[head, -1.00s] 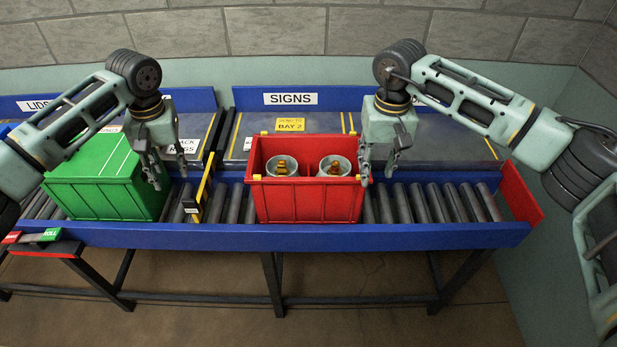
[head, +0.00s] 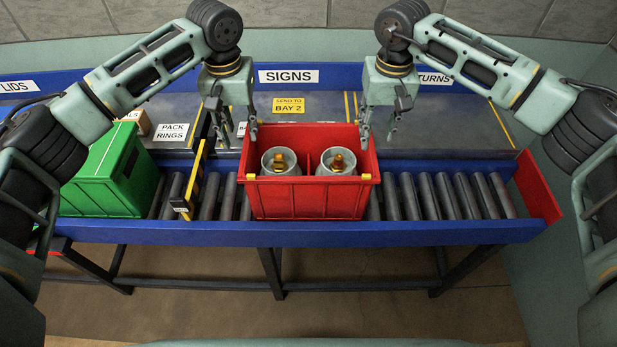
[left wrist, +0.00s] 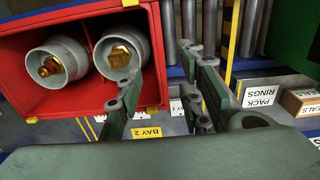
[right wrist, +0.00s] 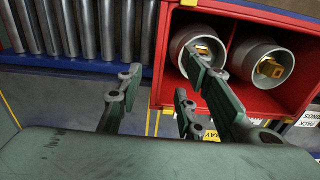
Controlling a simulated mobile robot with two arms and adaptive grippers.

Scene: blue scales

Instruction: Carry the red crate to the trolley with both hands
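The red crate (head: 310,199) sits upright on the roller conveyor and holds two grey round parts with brass fittings, one (head: 281,161) on each side of a divider. My left gripper (head: 238,137) is open and empty above the crate's left wall. My right gripper (head: 378,133) is open and empty above its right wall. In the left wrist view the crate's side wall (left wrist: 160,60) shows between the parted fingers. The right wrist view likewise shows the other side wall (right wrist: 163,55) between the fingers. Neither gripper visibly grips the crate. No trolley is in view.
A green crate (head: 108,178) stands left on the conveyor, beyond a yellow-and-black gate (head: 195,180). Bare rollers (head: 440,195) lie to the right, ending at a red end plate (head: 537,190). A blue rail (head: 330,232) runs along the front. A labelled shelf (head: 180,110) lies behind.

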